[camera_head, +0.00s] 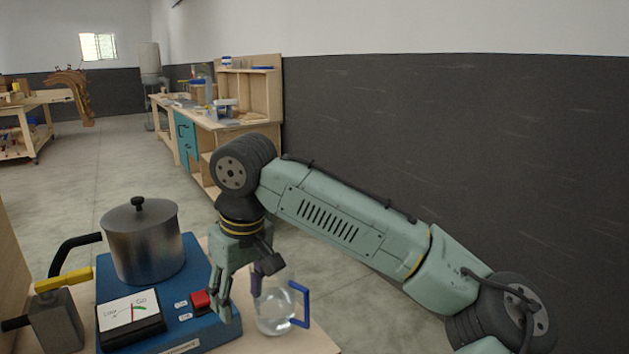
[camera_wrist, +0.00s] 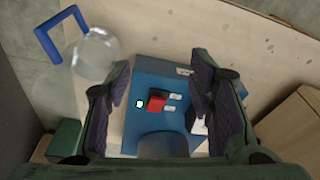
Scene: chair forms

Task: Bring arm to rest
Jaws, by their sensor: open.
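My gripper (camera_head: 243,290) points down at the right end of a blue machine (camera_head: 200,262), beside its red switch (camera_head: 200,302). In the wrist view my gripper (camera_wrist: 160,100) has its two fingers spread apart, with nothing between them but the blue machine (camera_wrist: 172,72) and the red switch (camera_wrist: 157,100) beyond. A clear jug (camera_head: 274,312) with a blue handle stands just right of the fingers; it also shows in the wrist view (camera_wrist: 97,55) at upper left, beside one finger. Whether the finger touches the jug I cannot tell.
A metal pot (camera_head: 142,246) with a lid sits on the machine, next to a dial panel (camera_head: 130,312). A grey device with a yellow part (camera_head: 64,281) stands at left. Open floor (camera_head: 90,180) lies behind.

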